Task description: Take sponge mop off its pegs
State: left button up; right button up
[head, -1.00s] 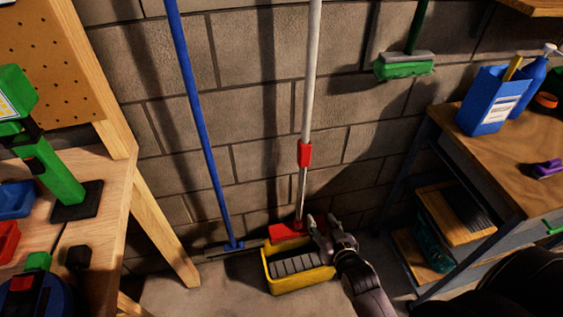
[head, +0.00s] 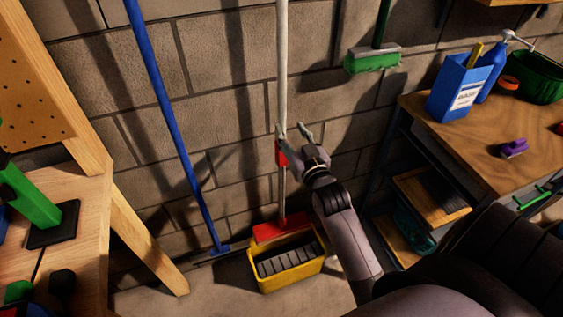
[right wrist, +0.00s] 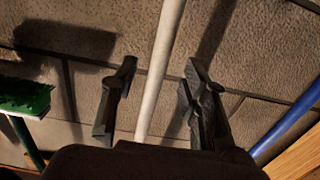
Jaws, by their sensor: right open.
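The sponge mop has a white pole (head: 283,70), a red collar partway down and a red head (head: 281,230) low at the wall, by the yellow bucket's back edge. Whether the head touches the bucket is unclear. My right gripper (head: 293,129) is open at the pole, just above the red collar, which it partly covers. In the right wrist view, the white pole (right wrist: 162,70) runs between the spread fingers of my right gripper (right wrist: 158,85), with gaps on both sides. No pegs can be made out. My left gripper is not in view.
A yellow bucket (head: 290,283) with a dark grille stands on the floor. A blue-handled tool (head: 170,120) leans on the wall to the left. A green brush (head: 373,60) hangs at right. A wooden bench (head: 480,120) is right, a wooden workbench (head: 80,220) left.

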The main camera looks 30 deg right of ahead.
aim_at(283, 121)
jog(key=x, duration=0.5)
jog(key=f+x, duration=0.1)
jog(key=x, duration=0.1)
jog(key=shift+w+p, duration=0.2)
jog(key=shift+p, duration=0.15)
jog(key=shift+a, duration=0.1)
jog(key=shift+c, duration=0.5)
grip_shut()
jog(key=shift+r, duration=0.15)
